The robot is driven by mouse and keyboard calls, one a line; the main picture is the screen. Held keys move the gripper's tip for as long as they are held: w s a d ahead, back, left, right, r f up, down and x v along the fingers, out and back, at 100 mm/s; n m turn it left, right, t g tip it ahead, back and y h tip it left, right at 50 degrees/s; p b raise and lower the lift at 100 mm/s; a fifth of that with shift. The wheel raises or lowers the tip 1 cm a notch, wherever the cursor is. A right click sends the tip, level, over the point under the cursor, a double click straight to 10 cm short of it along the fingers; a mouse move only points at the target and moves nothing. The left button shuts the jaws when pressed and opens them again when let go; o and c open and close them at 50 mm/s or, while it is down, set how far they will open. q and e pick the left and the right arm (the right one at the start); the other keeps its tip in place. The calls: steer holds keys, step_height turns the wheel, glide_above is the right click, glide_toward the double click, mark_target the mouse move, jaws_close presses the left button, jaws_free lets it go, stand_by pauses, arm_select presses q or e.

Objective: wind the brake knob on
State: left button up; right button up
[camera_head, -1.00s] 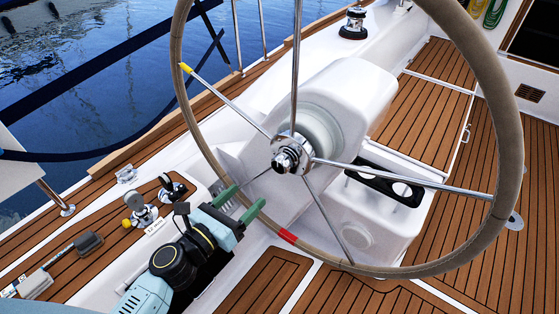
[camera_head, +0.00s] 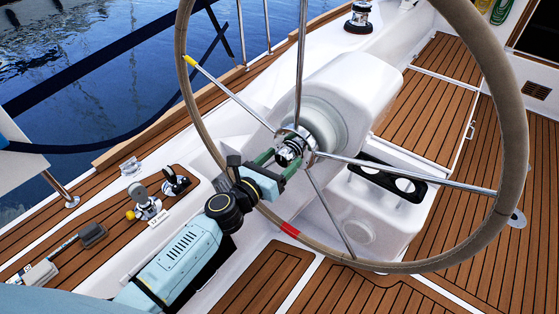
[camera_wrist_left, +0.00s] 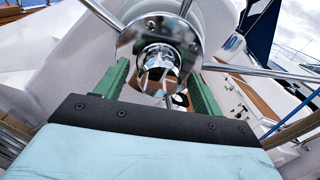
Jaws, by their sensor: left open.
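The chrome brake knob (camera_head: 289,151) sits at the hub of the large steering wheel (camera_head: 512,130). In the left wrist view the knob (camera_wrist_left: 158,66) shows between the two green fingers, in front of the round chrome hub plate (camera_wrist_left: 187,39). My left gripper (camera_head: 280,162) is open at the knob, one finger on each side of it. I cannot tell whether the fingers touch it. In the left wrist view the gripper (camera_wrist_left: 160,85) shows a gap between each finger and the knob's near part. My right gripper is not in view.
Chrome spokes (camera_head: 420,175) run from the hub to the rim, which has a red band and a yellow band. A white pedestal (camera_head: 350,95) stands behind the hub. Levers (camera_head: 147,203) stand on the left side deck. Teak floor (camera_head: 440,240) is clear at right.

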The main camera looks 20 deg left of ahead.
arm_select(q)
steer(key=c, duration=1)
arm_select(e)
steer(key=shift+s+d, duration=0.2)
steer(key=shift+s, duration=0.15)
